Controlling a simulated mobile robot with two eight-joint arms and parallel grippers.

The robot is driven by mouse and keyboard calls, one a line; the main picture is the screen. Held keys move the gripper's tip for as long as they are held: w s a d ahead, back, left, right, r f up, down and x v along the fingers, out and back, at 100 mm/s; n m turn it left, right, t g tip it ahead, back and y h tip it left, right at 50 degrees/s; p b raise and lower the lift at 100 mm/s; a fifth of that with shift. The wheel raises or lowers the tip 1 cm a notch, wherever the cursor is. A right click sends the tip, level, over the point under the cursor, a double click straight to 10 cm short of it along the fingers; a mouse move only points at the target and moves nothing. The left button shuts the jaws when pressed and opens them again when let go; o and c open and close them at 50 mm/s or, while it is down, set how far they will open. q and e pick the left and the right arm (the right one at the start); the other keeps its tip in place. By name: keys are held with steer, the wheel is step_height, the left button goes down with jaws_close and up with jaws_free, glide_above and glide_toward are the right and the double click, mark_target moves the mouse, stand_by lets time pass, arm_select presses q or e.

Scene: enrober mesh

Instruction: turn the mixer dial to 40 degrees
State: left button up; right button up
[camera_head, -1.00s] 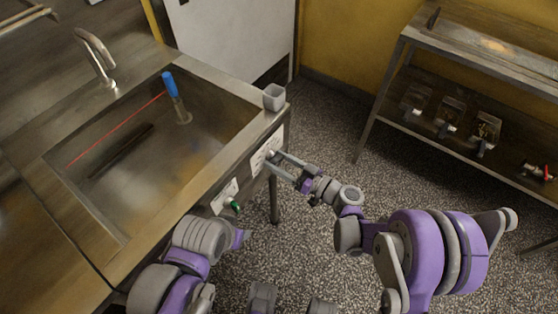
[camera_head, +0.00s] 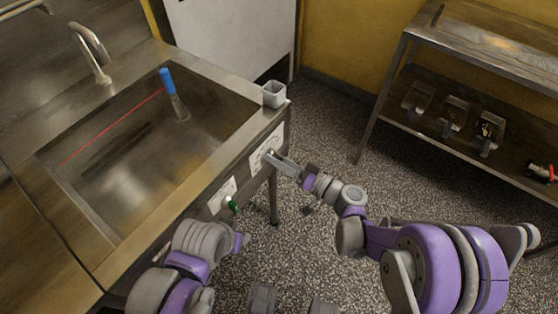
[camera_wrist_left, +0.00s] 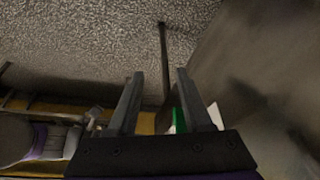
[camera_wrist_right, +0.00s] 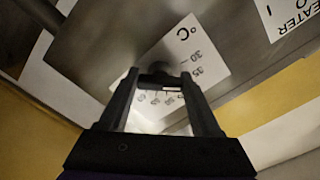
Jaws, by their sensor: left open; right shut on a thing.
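The dial (camera_wrist_right: 157,76) is a dark knob on a white scale plate (camera_wrist_right: 205,52) marked °C, with 30 and 35 readable and other numbers partly hidden. The plate also shows on the tank's front panel in the head view (camera_head: 260,158). My right gripper (camera_head: 271,156) reaches this plate and is shut on the knob; in the right wrist view its fingers (camera_wrist_right: 158,82) stand on either side of it. The knob's pointer is not clear. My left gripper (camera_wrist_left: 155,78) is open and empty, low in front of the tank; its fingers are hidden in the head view.
A second white plate (camera_head: 221,194) with a green switch (camera_head: 233,205) is left of the dial on the panel. The steel tank (camera_head: 215,153) holds a blue-topped stick (camera_head: 168,82). A grey cup (camera_head: 273,94) stands on its corner. A shelf rack (camera_head: 468,150) is at right.

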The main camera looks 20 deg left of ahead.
steer(key=shift+m+b, duration=0.4)
steer(key=shift+m, duration=1.2)
steer(key=o, duration=1.4)
steer(key=shift+d, duration=0.1)
steer(key=v, duration=1)
steer(key=shift+s+d+r, duration=0.1)
steer(key=shift+s+d, duration=0.1)
steer(key=shift+d, duration=0.1)
